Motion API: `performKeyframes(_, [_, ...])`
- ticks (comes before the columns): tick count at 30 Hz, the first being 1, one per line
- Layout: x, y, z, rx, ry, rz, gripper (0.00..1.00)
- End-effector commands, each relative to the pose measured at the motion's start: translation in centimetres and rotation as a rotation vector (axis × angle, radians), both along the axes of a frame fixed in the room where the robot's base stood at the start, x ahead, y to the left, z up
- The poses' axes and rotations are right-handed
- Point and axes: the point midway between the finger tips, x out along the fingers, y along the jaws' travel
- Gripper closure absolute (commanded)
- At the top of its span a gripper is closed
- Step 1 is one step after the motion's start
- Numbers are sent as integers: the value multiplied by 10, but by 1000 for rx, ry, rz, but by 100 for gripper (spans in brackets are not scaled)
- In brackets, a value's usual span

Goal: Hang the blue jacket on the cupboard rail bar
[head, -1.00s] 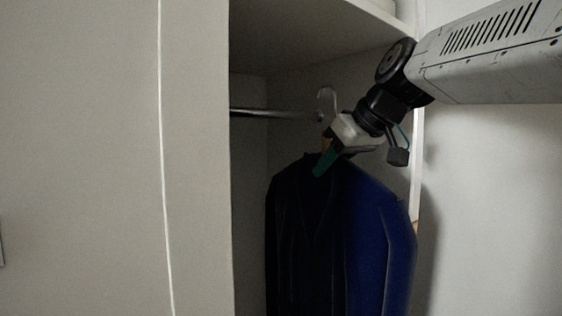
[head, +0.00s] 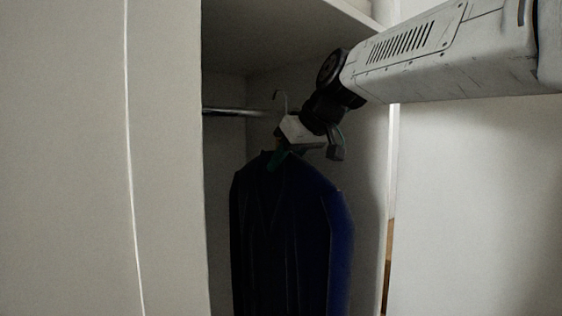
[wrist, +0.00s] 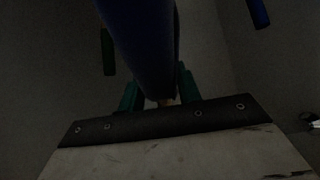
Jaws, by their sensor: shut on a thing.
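The blue jacket (head: 285,235) hangs upright from a hanger inside the cupboard in the head view. The hanger's pale hook (head: 281,98) rises above my gripper (head: 278,158), close to the rail bar (head: 238,112). I cannot tell whether the hook touches the bar. My gripper is shut at the jacket's collar, on the hanger's neck. In the dark wrist view, the jacket (wrist: 142,40) passes up between the green fingers (wrist: 158,92). The hook and rail are not clear there.
The cupboard's left panel (head: 165,180) stands close on the left. A shelf (head: 290,30) is above the rail. The right side wall (head: 372,200) is close to the jacket's right sleeve. My arm reaches in from the right, below the shelf's front edge.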

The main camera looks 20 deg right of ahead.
Motion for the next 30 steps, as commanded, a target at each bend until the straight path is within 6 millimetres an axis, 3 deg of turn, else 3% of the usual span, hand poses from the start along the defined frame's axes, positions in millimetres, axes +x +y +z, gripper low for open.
performKeyframes(30, [76, 25, 0, 0, -1, 1, 100])
